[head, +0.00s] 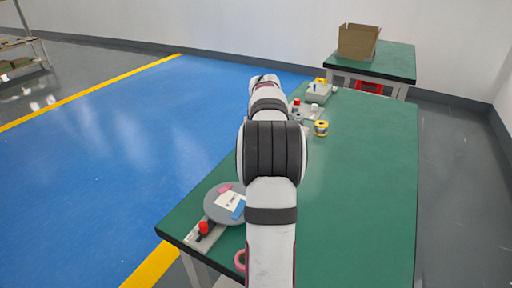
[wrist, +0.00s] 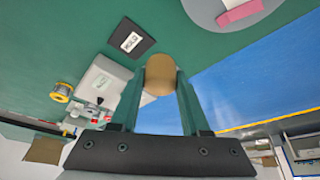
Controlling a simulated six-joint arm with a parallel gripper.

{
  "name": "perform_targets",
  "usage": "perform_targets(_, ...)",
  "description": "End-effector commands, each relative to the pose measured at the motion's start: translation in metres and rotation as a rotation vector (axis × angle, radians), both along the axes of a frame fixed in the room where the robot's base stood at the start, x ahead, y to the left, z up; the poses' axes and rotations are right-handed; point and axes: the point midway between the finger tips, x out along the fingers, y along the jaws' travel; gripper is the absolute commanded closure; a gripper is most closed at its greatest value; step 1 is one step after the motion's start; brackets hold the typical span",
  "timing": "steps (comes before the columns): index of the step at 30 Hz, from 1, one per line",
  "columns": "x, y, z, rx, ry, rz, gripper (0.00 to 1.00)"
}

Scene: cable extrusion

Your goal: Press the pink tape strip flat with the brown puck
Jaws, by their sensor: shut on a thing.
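In the wrist view my gripper (wrist: 160,84) is shut on the brown puck (wrist: 160,72), which sits between the tips of its two green fingers. The pink tape strip (wrist: 240,12) lies on a round grey disc (wrist: 213,14) at the top right of the wrist view, apart from the puck. In the head view the pink strip (head: 225,188) is near the back edge of the grey disc (head: 190,203), on the near left of the green table. My arm hides the gripper and puck in the head view.
The disc also carries a white card (head: 228,200) and a blue piece (head: 239,209). A plate with a red knob (head: 203,228) is in front of it, and a pink roll (head: 240,260) is nearby. A yellow spool (head: 321,128) stands farther back. The table's right side (head: 360,200) is clear.

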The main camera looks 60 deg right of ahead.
Motion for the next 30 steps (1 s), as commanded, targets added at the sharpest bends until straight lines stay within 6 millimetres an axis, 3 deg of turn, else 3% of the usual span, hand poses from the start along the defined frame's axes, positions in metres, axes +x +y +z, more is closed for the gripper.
perform_targets(1, 0.0, 0.0, 0.0, 0.0, 0.0, 0.0, 0.85)
perform_targets(3, 0.0, 0.0, 0.0, 0.0, 0.0, 0.0, 0.98)
perform_targets(8, 0.005, 0.009, -0.001, 0.006, 0.005, 0.064, 0.99)
perform_targets(18, 0.046, 0.097, -0.002, 0.011, 0.007, 0.673, 0.99)
perform_targets(20, 0.05, 0.106, -0.003, 0.007, 0.003, 0.741, 0.99)
perform_targets(23, 0.052, 0.112, -0.008, 0.001, -0.001, 0.788, 0.99)
perform_targets(30, 0.052, 0.112, -0.041, 0.004, -0.001, 0.787, 0.99)
